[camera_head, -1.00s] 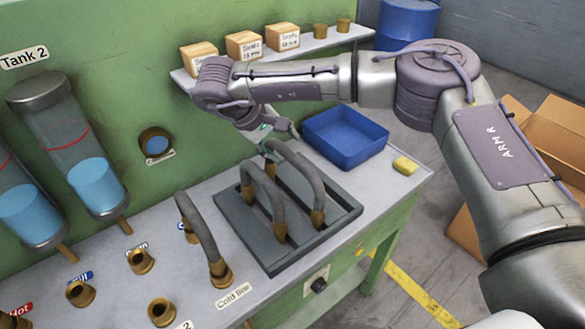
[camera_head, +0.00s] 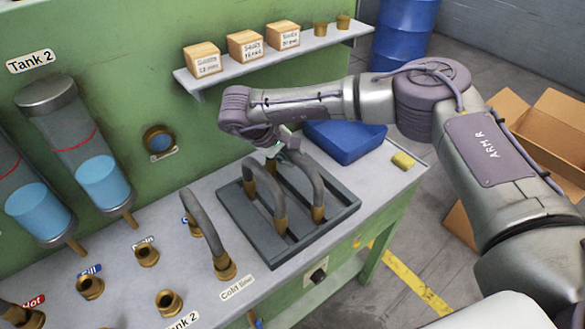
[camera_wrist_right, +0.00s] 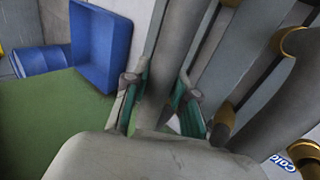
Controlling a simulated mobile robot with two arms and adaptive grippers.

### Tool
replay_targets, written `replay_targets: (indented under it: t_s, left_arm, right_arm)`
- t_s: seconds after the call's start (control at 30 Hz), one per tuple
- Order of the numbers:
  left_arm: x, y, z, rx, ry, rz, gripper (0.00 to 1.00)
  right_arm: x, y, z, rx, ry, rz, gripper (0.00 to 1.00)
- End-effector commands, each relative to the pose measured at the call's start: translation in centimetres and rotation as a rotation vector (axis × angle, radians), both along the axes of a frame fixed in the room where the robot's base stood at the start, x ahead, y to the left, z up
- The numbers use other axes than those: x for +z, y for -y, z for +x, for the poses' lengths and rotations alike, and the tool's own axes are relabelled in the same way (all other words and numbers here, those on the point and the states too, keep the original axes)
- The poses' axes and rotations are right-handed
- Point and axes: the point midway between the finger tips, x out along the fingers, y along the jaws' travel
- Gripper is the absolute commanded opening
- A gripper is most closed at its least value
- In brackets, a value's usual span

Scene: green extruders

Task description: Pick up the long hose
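A grey holder tray (camera_head: 327,229) on the bench carries two arched grey hoses with brass ends. The rear hose (camera_head: 308,172) looks longer than the front hose (camera_head: 262,181). My right gripper (camera_head: 277,153) is at the top of the rear hose's arch. In the right wrist view, the gripper's green-padded fingers (camera_wrist_right: 163,98) stand on either side of this hose (camera_wrist_right: 176,40) and look open, with a small dark gap beside it. Contact is hard to judge. The hose's ends are still in the tray. My left gripper is in neither view.
Another hose (camera_head: 205,222) arches between bench fittings near the "Cold line" label. A shelf (camera_head: 262,65) with small boxes hangs above. Several brass fittings stand at the front left.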

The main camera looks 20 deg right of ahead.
Motion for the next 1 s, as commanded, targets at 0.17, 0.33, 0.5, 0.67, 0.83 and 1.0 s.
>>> replay_targets:
  t_s: [0.17,0.33,0.5,0.67,0.83,1.0]
  left_arm:
    - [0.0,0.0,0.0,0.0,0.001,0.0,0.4]
    - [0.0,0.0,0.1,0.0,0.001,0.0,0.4]
    - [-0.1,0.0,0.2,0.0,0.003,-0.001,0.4]
    - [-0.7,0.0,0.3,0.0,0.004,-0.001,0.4]
    - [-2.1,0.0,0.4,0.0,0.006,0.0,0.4]
    - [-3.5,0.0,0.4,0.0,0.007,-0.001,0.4]
  right_arm:
    - [0.0,0.0,0.0,0.0,0.0,0.001,0.0]
    - [0.0,0.0,0.0,0.001,0.001,0.0,0.0]
    - [0.1,0.0,0.0,0.001,0.001,0.0,0.0]
    - [0.9,0.0,0.1,0.001,0.003,0.001,0.0]
    - [3.1,-0.1,0.1,-0.001,0.006,0.002,0.0]
    - [5.3,2.4,-1.1,-0.002,0.004,0.002,0.0]
